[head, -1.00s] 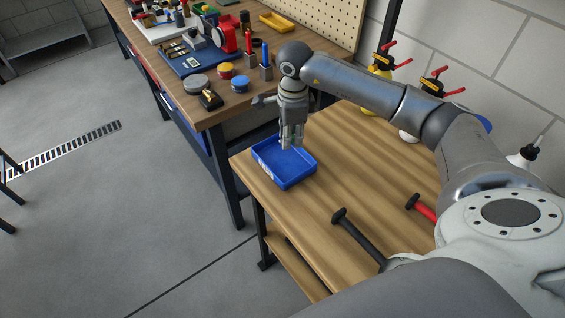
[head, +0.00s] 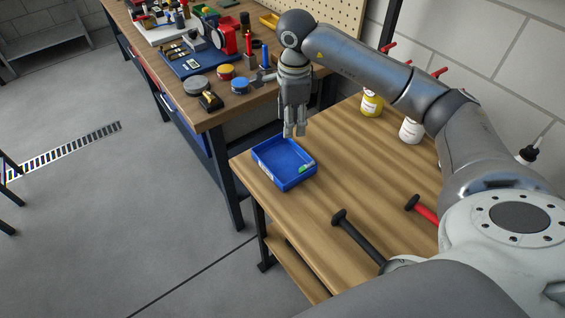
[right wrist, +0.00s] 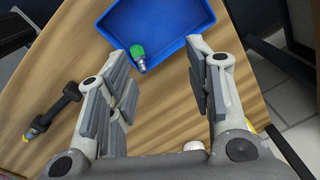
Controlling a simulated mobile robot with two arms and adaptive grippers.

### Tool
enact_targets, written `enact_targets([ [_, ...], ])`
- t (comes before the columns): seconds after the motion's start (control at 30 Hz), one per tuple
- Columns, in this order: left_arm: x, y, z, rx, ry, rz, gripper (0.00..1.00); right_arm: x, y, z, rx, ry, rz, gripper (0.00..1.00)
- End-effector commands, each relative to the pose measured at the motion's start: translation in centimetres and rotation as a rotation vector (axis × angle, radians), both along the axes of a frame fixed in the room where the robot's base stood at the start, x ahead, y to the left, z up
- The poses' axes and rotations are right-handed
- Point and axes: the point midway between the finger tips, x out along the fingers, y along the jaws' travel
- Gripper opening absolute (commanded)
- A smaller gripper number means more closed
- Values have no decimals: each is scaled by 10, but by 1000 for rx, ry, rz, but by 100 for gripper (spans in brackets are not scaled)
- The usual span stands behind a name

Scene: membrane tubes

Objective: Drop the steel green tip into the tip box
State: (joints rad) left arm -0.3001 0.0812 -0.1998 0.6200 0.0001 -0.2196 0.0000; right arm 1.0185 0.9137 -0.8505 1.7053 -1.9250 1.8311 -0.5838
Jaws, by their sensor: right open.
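The steel green tip (head: 304,169) lies in the blue tip box (head: 262,165), near the box's right wall in the head view. In the right wrist view the tip (right wrist: 139,55) shows its green end and its steel end, close to the wall of the box (right wrist: 178,48). The box stands on the wooden table. My right gripper (head: 294,133) is open and empty, above and behind the box in the head view. In the right wrist view its fingers (right wrist: 165,75) are spread apart with nothing between them. My left gripper does not show.
A black-handled hammer (head: 360,238) and a red-handled tool (head: 422,208) lie on the wooden table (head: 330,190). A yellow bottle (head: 371,103) and a white bottle (head: 411,130) stand at its back. A crowded workbench (head: 213,112) stands behind at left.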

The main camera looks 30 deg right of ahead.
Motion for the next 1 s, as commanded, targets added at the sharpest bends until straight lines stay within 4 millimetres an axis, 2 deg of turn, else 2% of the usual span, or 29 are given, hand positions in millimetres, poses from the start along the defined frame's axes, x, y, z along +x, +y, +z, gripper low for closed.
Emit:
enact_targets([
  [0.1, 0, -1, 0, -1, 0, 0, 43, -1, 1, 25, 0, -3, 1, 47],
  [0.33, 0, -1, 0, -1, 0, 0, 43, -3, 1, 52, 0, 0, 0, 47],
  [1.0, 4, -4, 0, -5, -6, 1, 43, -3, 2, 56, -1, 1, 1, 47],
])
